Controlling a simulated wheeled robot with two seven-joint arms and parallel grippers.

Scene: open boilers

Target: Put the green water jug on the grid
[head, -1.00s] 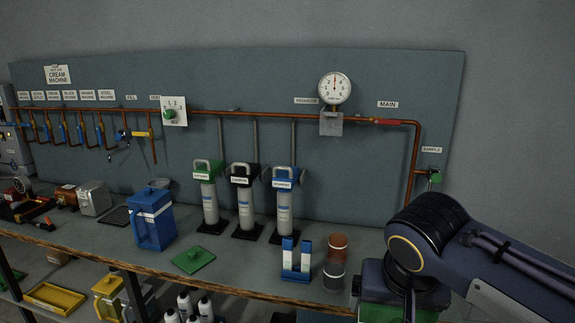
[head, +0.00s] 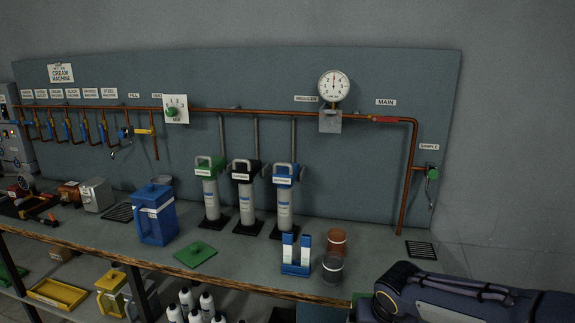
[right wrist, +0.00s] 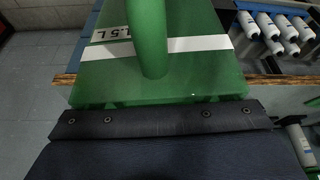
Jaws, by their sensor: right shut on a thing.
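The green water jug (right wrist: 110,72) fills the middle of the right wrist view, with a white band marked 1.5 L and a green handle (right wrist: 148,35). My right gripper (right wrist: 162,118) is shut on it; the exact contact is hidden. In the head view only a sliver of the jug (head: 361,298) shows at the bench's front edge, beside my right arm. A black grid (head: 421,249) lies bare on the bench under the SAMPLE tap (head: 432,172). Another dark grid (head: 118,212) lies left of the blue jug. My left gripper is not in view.
A blue jug (head: 155,218), a green lid (head: 195,254), three filter cylinders (head: 249,205), a blue-white holder (head: 296,268), a brown cup (head: 337,240) and a grey cup (head: 332,270) stand on the bench (head: 235,262). White bottles (head: 205,307) are below.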

